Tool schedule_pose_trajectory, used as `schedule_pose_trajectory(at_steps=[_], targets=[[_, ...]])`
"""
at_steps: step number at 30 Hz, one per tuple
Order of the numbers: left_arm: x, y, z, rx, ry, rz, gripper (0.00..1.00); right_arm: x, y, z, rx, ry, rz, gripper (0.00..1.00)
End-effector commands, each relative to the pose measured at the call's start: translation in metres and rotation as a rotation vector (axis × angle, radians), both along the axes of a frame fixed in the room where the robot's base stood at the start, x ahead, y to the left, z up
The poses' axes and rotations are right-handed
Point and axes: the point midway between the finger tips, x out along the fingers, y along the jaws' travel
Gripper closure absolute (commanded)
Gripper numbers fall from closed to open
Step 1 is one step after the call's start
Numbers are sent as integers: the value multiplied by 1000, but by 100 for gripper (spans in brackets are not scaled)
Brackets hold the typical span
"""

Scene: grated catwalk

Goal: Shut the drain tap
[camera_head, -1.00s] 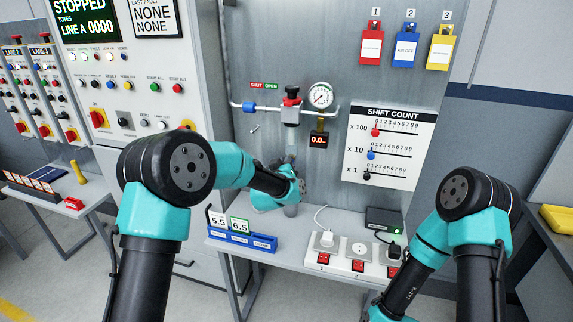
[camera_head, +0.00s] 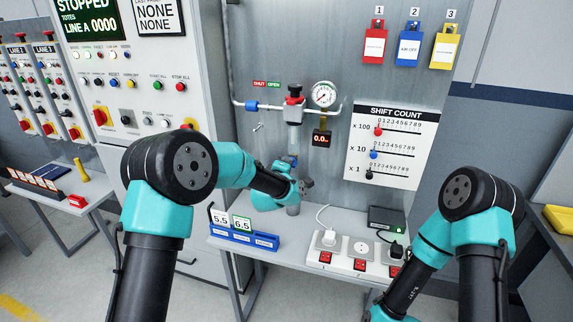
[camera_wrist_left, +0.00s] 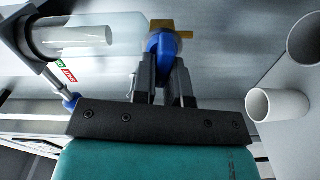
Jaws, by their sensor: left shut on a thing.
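The drain tap has a blue handle (camera_wrist_left: 160,44) on a brass body (camera_wrist_left: 171,25) in the left wrist view. My left gripper (camera_wrist_left: 163,62) is shut on the blue handle, with its fingers on both sides of it. In the head view my left gripper (camera_head: 292,171) is below the filter's clear bowl (camera_head: 294,138), and the tap is mostly hidden by the wrist. The clear bowl also shows in the left wrist view (camera_wrist_left: 92,38), beside the tap. My right arm enters at the right, and its gripper is out of the picture.
A white pipe (camera_wrist_left: 278,106) stands near my gripper. The bench below holds a power strip (camera_head: 340,265).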

Motion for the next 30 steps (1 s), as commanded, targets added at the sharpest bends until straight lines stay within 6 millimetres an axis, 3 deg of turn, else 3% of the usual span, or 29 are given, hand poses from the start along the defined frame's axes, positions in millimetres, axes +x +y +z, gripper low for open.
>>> schedule_pose_trajectory(at_steps=[10, 26, 27, 30], targets=[[0, 1, -2, -173, 47, 1, 100, 0, 0, 0, 0, 0, 0, 30], [0, 1, -2, -204, 56, 1, 100, 0, 0, 0, 0, 0, 0, 30], [0, 1, -2, -204, 56, 1, 84, 0, 0, 0, 0, 0, 0, 30], [0, 0, -2, -202, 56, 1, 75, 0, 0, 0, 0, 0, 0, 30]])
